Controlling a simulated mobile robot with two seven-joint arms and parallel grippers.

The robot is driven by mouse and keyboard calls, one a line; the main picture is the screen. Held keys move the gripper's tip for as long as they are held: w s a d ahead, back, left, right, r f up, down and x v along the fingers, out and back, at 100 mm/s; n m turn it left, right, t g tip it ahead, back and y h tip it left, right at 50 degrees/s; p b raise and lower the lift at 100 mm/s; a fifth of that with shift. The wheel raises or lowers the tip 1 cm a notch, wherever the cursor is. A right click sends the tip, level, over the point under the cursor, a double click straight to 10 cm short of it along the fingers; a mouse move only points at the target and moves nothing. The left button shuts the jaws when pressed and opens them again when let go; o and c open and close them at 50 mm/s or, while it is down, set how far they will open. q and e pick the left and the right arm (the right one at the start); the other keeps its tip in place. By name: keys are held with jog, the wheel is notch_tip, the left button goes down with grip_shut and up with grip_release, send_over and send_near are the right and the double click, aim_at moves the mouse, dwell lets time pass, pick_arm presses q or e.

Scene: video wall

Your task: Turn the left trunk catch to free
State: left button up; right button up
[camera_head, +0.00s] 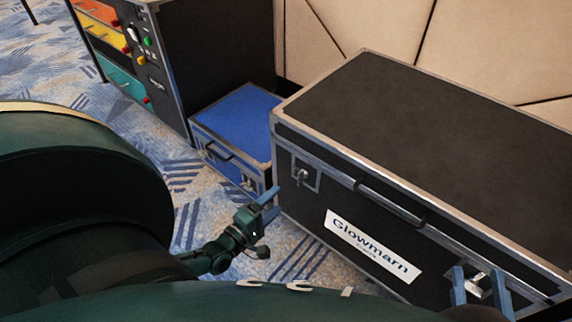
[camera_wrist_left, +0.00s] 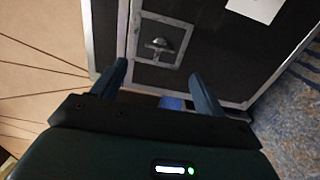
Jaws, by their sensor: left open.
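The black trunk (camera_head: 450,130) has metal edges and a white "Glowmarn" label. Its left catch (camera_head: 302,174) is a small metal turn piece on a square plate at the front's left end. It also shows in the left wrist view (camera_wrist_left: 158,45), just beyond the fingertips. My left gripper (camera_head: 266,205) is open and empty, left of the trunk front and apart from the catch; its spread fingers show in the left wrist view (camera_wrist_left: 160,82). My right gripper (camera_head: 481,280) has its fingers apart on either side of the right catch (camera_head: 479,281); contact there is unclear.
A dark handle (camera_head: 390,203) sits on the trunk front between the catches. A smaller blue case (camera_head: 240,120) stands left of the trunk. A dark cabinet (camera_head: 170,85) with coloured drawers and buttons stands behind it. Patterned carpet (camera_head: 185,170) lies open in front.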

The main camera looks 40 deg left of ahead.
pick_arm(q)
jog(key=shift+s+a, duration=0.15)
jog(key=shift+s, duration=1.45)
